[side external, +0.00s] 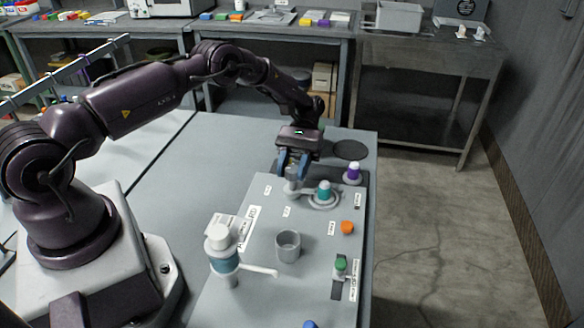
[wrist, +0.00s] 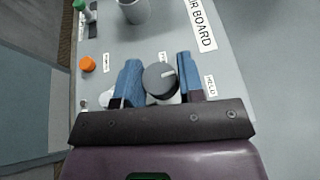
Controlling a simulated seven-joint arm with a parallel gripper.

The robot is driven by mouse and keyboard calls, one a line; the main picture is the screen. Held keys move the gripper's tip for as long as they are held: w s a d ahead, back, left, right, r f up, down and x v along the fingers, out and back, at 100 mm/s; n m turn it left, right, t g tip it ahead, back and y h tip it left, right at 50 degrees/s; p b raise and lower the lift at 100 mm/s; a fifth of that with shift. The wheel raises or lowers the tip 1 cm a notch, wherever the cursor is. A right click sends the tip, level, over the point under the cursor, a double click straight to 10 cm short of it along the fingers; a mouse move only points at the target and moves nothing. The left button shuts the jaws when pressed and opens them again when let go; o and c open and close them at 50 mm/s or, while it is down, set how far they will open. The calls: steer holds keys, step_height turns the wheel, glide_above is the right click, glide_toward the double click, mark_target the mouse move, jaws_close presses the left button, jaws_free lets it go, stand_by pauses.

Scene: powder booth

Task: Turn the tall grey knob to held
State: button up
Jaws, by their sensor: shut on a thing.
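The tall grey knob (wrist: 160,80) stands on the board and is dark grey on top, with a white pointer line toward the right and slightly up in the wrist view. My gripper (wrist: 158,80) has one blue finger on each side of it and is shut on it. In the side external view my gripper (side external: 293,165) reaches down over the knob (side external: 291,187), whose upper part is hidden by the fingers. The "HELD" label (wrist: 210,87) lies to the knob's right in the wrist view. Another label (wrist: 165,57) sits just above the knob there.
A teal knob (side external: 324,189) stands close right of my gripper, with a purple-topped knob (side external: 353,171) beyond. An orange button (side external: 347,228), a green-topped control (side external: 341,263), a grey cup (side external: 288,246) and a white-and-teal fixture with a lever (side external: 222,255) are on the board.

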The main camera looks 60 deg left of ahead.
steer(key=shift+m+g+y, duration=0.4)
steer(key=shift+m+y, duration=0.3)
steer(key=o, duration=0.9)
steer(key=shift+r, duration=0.55)
steer(key=r, duration=0.2)
steer(key=shift+s+r, duration=0.2)
steer(key=shift+r, duration=0.1)
steer(key=s+r, duration=0.3)
steer(key=s, duration=0.1)
steer(key=s+d+r, duration=0.1)
steer(key=s+r, duration=0.2)
steer(key=s, duration=0.2)
steer(key=s+r, duration=0.3)
steer(key=s, duration=0.1)
steer(key=shift+s+d+r, duration=0.15)
steer(key=shift+s, duration=0.15)
